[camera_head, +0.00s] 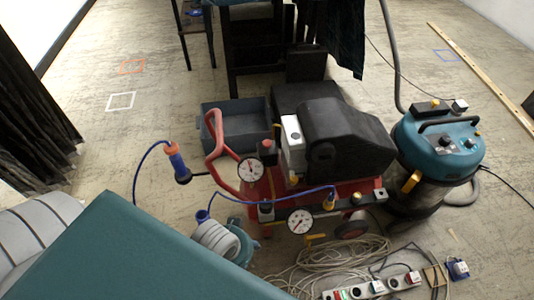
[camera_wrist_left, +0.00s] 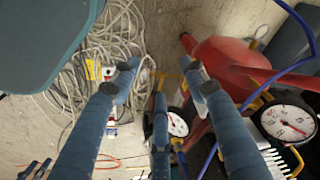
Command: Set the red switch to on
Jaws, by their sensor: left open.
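A white power strip (camera_head: 397,283) lies on the floor at the bottom right of the head view, with small red and green parts (camera_head: 340,294). A red knob (camera_head: 267,149) stands on the red compressor (camera_head: 352,190). I cannot tell which is the red switch, nor its setting. My left gripper is open and empty in the left wrist view (camera_wrist_left: 160,84), its blue-grey fingers spread above the floor between coiled hose and compressor. In the head view my teal arm covers much of the lower left. My right gripper is not in view.
A loose coiled hose (camera_head: 325,262) lies before the compressor, and a blue hose loops beside it. Pressure gauges (camera_head: 300,221) face me. A teal vacuum cleaner (camera_head: 440,150) stands at right, a grey bin (camera_head: 240,125) behind. The floor at upper left is mostly clear.

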